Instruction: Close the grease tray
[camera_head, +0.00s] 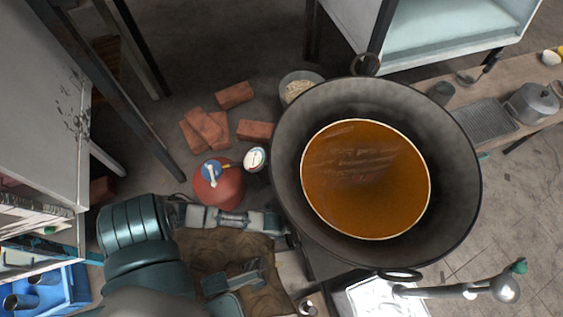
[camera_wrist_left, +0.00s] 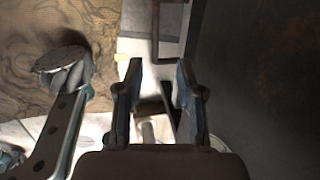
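My left gripper (camera_head: 291,238) is beside the lower left rim of the large dark wok, over a pale surface. In the left wrist view, my left gripper (camera_wrist_left: 160,82) has its two fingers apart, with nothing clearly held between them. A dark bent bar like a handle (camera_wrist_left: 182,48) lies ahead of the fingers, on or beside a pale metal part (camera_wrist_left: 136,22). I cannot tell whether these belong to the grease tray. A dark flat wall (camera_wrist_left: 265,75) is close on the right of the fingers. My right gripper is not seen.
The wok (camera_head: 290,190) holds brown-orange liquid (camera_head: 365,185). A red canister (camera_head: 218,188), several bricks (camera_head: 235,95) and a bucket (camera_head: 300,86) stand left of it. A brown mat (camera_head: 205,248) lies below my left forearm. A metal pipe (camera_head: 440,292) is at lower right.

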